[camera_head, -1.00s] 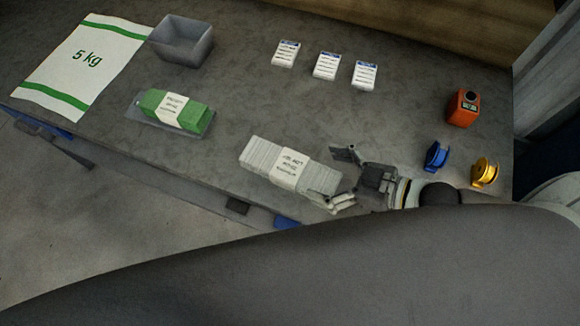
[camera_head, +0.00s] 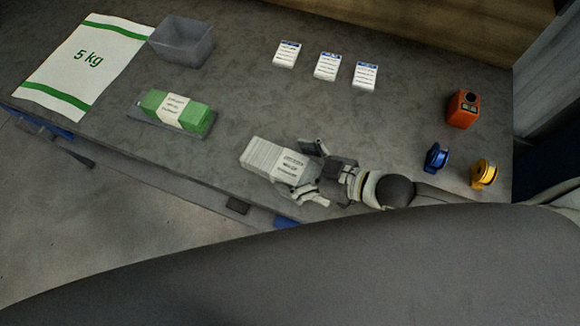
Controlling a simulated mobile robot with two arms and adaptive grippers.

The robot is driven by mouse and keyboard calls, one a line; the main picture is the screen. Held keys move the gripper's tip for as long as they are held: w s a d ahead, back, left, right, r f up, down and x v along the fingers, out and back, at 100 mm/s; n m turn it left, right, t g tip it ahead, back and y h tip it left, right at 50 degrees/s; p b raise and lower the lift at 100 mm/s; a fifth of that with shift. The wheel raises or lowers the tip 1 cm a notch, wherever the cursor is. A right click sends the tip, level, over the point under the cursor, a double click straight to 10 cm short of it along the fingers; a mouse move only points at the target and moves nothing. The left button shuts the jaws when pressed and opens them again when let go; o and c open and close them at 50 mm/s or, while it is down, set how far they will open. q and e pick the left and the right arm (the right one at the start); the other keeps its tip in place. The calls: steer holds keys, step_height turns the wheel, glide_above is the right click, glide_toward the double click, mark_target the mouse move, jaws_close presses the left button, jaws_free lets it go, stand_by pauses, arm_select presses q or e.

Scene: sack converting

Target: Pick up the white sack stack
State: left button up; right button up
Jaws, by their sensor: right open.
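The white sack stack (camera_head: 262,156) lies flat on the grey table near its front edge, with a printed paper band around its middle. My right gripper (camera_head: 308,172) is open, with one finger on the far side and one on the near side of the stack's right end. The stack's right end is partly hidden by the gripper. I cannot tell whether the fingers touch it. My left gripper does not show.
A green banded stack (camera_head: 192,115) lies on a grey tray at left. A 5 kg sack (camera_head: 85,62), a grey bin (camera_head: 182,42), several label cards (camera_head: 326,66), an orange device (camera_head: 463,108), a blue spool (camera_head: 436,157) and a yellow spool (camera_head: 483,173) share the table (camera_head: 390,120).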

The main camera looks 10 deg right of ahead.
steer(key=shift+s, duration=0.1)
steer(key=c, duration=1.5)
